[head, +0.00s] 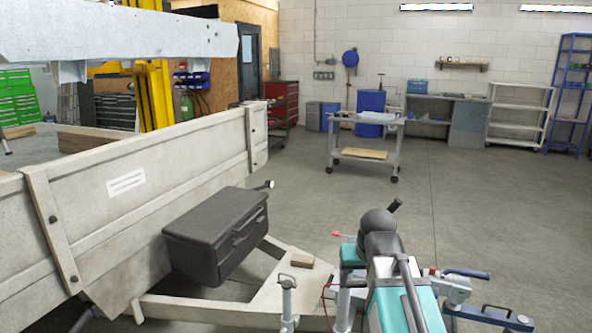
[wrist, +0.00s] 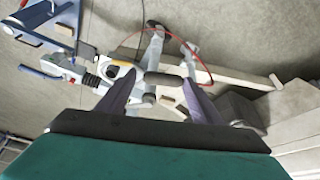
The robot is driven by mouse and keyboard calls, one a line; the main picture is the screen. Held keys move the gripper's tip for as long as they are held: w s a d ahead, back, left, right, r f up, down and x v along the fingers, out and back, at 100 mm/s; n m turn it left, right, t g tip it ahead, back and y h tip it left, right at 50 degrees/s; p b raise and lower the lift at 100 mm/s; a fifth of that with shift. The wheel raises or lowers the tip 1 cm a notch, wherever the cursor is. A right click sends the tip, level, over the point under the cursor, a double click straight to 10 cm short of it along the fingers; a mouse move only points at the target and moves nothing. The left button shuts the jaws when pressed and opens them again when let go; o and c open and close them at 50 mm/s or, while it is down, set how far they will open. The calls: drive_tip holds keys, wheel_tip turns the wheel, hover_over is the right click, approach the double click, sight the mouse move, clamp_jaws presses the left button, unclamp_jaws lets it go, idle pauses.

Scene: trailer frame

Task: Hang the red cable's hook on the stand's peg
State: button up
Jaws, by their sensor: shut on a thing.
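In the wrist view, my gripper (wrist: 159,78) has its two purple fingers on either side of a dark bar with a yellowish end (wrist: 163,79), which looks like the hook's handle. The hook's own shape is not clear. The red cable (wrist: 165,30) arcs beyond the fingertips over grey posts. In the head view, a short length of the red cable (head: 324,298) shows beside a grey upright post, left of my arm. My fingers are hidden there behind my own arm. I cannot make out the stand's peg for certain in either view.
The trailer's drawbar (head: 190,309) carries a black toolbox (head: 216,235), a brown block (head: 300,262) and a grey post with a loop handle (head: 288,300). Open floor (head: 480,220) stretches to a grey cart (head: 362,147).

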sight(358, 283)
drive_tip(key=shift+p+v, duration=1.5)
drive_tip(key=shift+p, duration=1.5)
drive_tip(key=shift+s, duration=0.1)
drive_tip(key=shift+s, duration=0.15)
